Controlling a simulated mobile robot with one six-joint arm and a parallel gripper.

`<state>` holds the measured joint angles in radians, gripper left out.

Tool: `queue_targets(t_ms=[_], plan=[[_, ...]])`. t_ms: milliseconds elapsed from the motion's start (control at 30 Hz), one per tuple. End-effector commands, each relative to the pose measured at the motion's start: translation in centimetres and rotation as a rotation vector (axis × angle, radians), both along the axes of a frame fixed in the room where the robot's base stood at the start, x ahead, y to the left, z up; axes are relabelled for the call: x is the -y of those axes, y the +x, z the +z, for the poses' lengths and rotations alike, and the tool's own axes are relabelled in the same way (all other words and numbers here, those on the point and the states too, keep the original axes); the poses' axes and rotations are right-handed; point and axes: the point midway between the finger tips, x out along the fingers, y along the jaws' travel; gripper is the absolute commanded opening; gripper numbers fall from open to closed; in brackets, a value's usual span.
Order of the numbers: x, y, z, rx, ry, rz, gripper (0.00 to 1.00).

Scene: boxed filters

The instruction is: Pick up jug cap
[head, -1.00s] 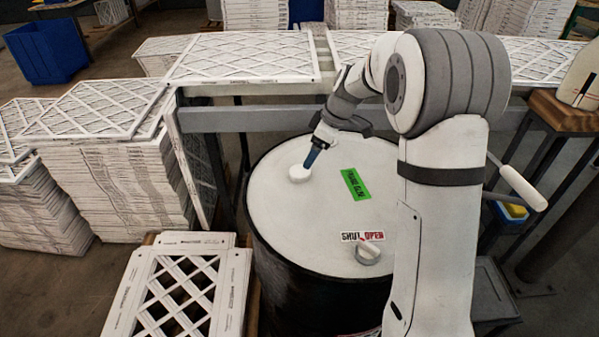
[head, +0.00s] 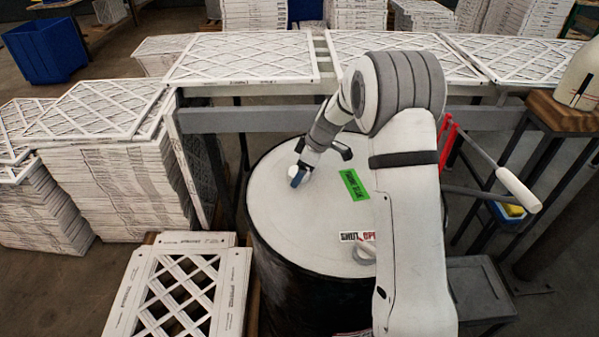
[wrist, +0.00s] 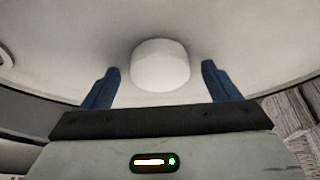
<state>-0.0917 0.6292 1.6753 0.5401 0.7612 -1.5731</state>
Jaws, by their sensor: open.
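The jug cap is a small white round cap (wrist: 161,66) standing on the white lid of a black drum (head: 285,225). In the head view the cap (head: 293,171) shows only in part behind my gripper (head: 299,178). In the wrist view my gripper (wrist: 160,85) is open, with one blue finger on each side of the cap. There is a gap between the cap and each finger, and the cap lies a little beyond or level with the fingertips. I cannot tell the exact depth.
The lid also carries a green label (head: 354,184) and a shut/open sign with a knob (head: 366,252), partly hidden by my arm. Stacked filters (head: 120,190) stand left. A grey rail (head: 250,118) runs behind the drum. A wooden stand (head: 570,112) is at right.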

Motion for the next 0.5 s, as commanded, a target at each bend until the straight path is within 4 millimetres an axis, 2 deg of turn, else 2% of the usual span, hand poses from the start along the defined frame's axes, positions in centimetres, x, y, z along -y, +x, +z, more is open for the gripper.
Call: queue_targets(t_ms=[67,500], plan=[[-0.01,-0.01,0.0,0.0,0.0,0.0,0.81],[-0.06,-0.02,0.04,0.0,0.0,0.001,0.45]])
